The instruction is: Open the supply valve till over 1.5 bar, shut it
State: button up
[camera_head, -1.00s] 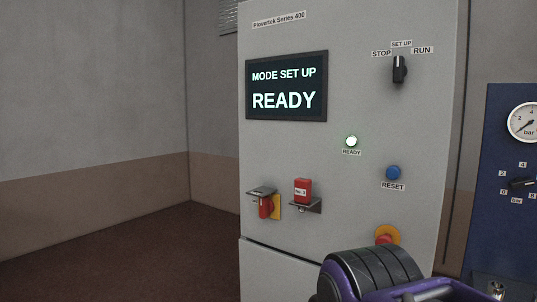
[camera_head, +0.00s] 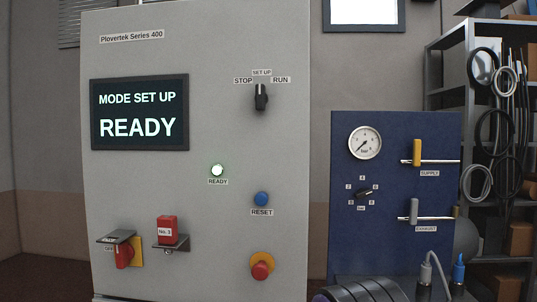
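The supply valve (camera_head: 417,152) is on the blue panel (camera_head: 345,235) at the right. Its yellow lever stands upright, across a short horizontal pipe, above a SUPPLY label. The round white pressure gauge (camera_head: 365,143), marked bar, is at the panel's upper left. Its needle points to the lower left, seemingly at the low end; the exact reading is too small to tell. My gripper is not in view.
A grey-levered exhaust valve (camera_head: 413,211) sits below the supply valve. A black pressure knob (camera_head: 364,194) is left of it. Plugs with cables (camera_head: 458,270) are at the lower right. The grey cabinet (camera_head: 210,40), with display MODE SET UP READY, fills the left. A shelf (camera_head: 450,98) with hoses stands behind.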

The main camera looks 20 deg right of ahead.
aim_at(417, 143)
jog(key=z, duration=1.3)
jog(key=i+l, duration=0.25)
jog(key=l, duration=0.15)
